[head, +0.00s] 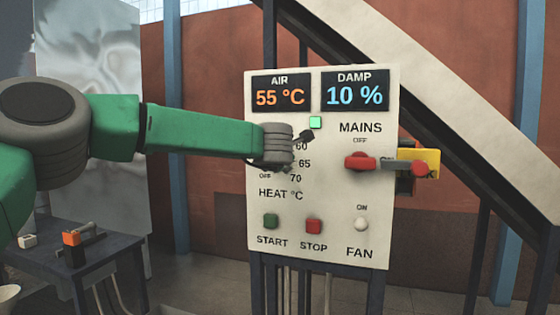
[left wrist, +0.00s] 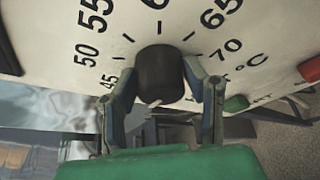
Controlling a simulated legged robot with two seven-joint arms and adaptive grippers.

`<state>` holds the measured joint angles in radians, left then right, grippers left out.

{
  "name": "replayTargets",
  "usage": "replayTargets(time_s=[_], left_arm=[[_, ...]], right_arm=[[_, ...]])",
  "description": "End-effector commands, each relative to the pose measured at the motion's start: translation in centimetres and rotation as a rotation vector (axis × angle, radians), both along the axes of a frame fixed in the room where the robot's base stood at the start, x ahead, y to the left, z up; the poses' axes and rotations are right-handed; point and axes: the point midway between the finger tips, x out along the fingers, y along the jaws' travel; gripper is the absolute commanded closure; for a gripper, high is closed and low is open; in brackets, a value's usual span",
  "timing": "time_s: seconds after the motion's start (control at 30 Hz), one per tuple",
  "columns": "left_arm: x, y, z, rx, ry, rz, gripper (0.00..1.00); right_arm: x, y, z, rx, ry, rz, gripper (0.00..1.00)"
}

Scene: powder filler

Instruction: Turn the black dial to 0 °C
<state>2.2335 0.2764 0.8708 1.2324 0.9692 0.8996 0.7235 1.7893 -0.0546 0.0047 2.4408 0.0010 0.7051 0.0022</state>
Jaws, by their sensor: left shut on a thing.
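The black dial (left wrist: 160,75) sits on the off-white control panel (head: 335,235), seen close in the left wrist view. Numbers 45 to 70 show around it; no 0 is in sight. My left gripper (left wrist: 160,84) is shut on the dial, one finger on each side. In the head view my left gripper (head: 298,148) covers the dial and part of its scale; 60, 65, 70 and OFF show around it. I cannot clearly make out where the dial points. My right gripper is not in view.
The AIR display (head: 281,94) reads 55 °C and the DAMP display (head: 355,92) 10 %. The red MAINS handle (head: 360,162) is right of the dial. Green START (head: 271,221), red STOP (head: 314,226) and the FAN switch (head: 361,224) are below. A dark table (head: 100,262) stands left.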

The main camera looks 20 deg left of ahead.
Motion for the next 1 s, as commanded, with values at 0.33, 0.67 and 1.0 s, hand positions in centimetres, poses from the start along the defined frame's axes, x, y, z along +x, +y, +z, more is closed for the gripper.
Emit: replayTargets(time_s=[0.33, 0.67, 1.0], left_arm=[[0.06, 0.28, -0.68, -0.332, 0.020, 0.005, 0.89], [0.07, 0.09, -1.05, -0.609, 0.035, 0.006, 0.89], [0.10, -0.14, -1.09, -0.779, 0.041, 0.005, 0.89]], right_arm=[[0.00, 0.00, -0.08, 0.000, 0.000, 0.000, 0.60], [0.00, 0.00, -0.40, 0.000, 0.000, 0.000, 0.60], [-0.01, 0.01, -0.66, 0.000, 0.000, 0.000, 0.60]])
